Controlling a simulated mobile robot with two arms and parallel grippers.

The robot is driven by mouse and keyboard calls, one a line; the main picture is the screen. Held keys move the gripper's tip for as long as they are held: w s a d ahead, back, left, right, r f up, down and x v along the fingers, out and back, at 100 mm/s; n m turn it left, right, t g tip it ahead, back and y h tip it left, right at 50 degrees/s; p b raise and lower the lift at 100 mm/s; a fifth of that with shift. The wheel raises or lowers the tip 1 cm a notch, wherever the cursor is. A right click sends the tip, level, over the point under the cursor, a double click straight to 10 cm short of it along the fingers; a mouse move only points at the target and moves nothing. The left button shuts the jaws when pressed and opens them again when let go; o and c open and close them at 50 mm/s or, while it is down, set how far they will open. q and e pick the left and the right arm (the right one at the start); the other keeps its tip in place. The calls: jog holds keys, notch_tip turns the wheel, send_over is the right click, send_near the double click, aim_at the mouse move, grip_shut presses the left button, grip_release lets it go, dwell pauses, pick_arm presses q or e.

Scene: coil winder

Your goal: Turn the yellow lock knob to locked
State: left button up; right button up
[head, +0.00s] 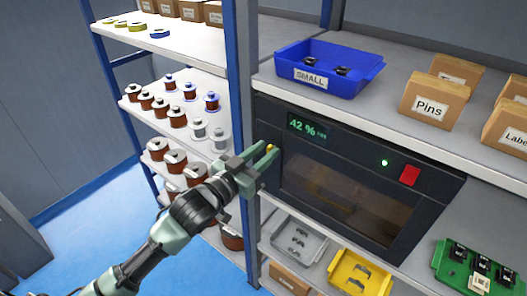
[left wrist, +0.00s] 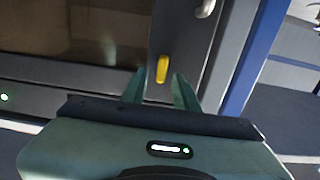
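The yellow lock knob (head: 270,148) is on the left side of the dark machine's (head: 430,185) front panel. In the left wrist view the knob (left wrist: 162,68) is a short yellow bar, nearly upright in the picture with a slight tilt. My left gripper (head: 267,154) reaches the panel at the knob. In the left wrist view its two fingers (left wrist: 159,78) are apart, one on each side of the knob's near end, with gaps visible. Whether they touch the knob I cannot tell. My right gripper is in neither view.
The machine has a lit display (head: 307,127), a green light (head: 384,163), a red button (head: 410,175) and a dark window. A blue shelf post (head: 240,90) stands close left of my gripper. A blue bin (head: 330,68) is on the shelf above; spools (head: 177,117) fill the left shelves.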

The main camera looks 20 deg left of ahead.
pick_arm(q)
grip_shut()
jog(key=shift+m, duration=0.4)
jog(key=shift+d+m+p, duration=0.15)
jog(key=shift+m+p, duration=0.35)
jog(key=shift+m, duration=0.6)
jog(key=m, duration=0.5)
jog(key=f+m+p, duration=0.1)
jog(key=m, duration=0.4)
jog(key=d+m+p, duration=0.1)
jog(key=m, duration=0.3)
jog(key=shift+s+f+m, duration=0.15)
jog(key=shift+s+m, duration=0.05)
jog(key=shift+m, duration=0.2)
